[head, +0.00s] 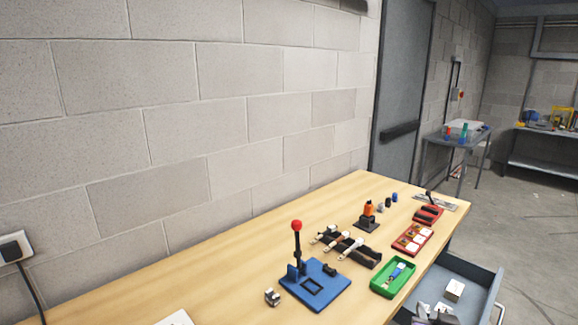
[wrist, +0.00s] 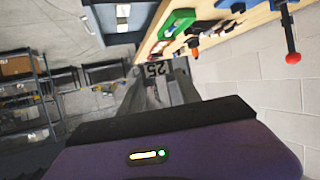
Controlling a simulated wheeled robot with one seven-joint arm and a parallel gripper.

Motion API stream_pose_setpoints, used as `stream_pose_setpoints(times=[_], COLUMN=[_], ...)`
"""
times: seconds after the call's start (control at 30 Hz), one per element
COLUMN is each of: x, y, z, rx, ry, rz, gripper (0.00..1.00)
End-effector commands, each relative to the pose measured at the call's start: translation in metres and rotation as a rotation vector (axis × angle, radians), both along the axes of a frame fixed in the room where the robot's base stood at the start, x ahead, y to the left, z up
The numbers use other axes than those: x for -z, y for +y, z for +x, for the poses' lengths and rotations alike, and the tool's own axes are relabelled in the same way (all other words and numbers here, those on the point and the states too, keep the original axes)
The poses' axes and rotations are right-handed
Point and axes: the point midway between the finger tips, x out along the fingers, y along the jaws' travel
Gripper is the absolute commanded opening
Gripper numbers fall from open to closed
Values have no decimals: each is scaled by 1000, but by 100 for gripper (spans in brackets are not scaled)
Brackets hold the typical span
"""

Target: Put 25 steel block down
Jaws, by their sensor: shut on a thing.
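My gripper (wrist: 158,78) is shut on the 25 steel block (wrist: 157,70). What the block is above cannot be told.
The open drawer (head: 478,287) holds a pale block (head: 454,290). On the wooden bench (head: 220,283) stand a blue lever press (head: 315,284), a small metal block (head: 272,297), a green tray (head: 393,290) and red trays (head: 412,240). The bench's left part has free room.

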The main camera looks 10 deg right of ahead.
Motion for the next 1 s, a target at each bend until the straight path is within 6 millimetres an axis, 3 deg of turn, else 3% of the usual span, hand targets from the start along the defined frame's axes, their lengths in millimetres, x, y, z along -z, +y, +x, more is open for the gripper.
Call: stream_pose_setpoints(times=[0.17, 0.3, 0.6, 0.8, 1.0], x=[60, 109, 194, 227, 231], y=[48, 83, 120, 129, 138], z=[-5, -23, -76, -105, -111], rx=[-161, -278, -423, -466, -492], ry=[12, 11, 9, 3, -2], rz=[1, -1, -2, -1, 1], gripper=[0, 0, 0, 0, 0])
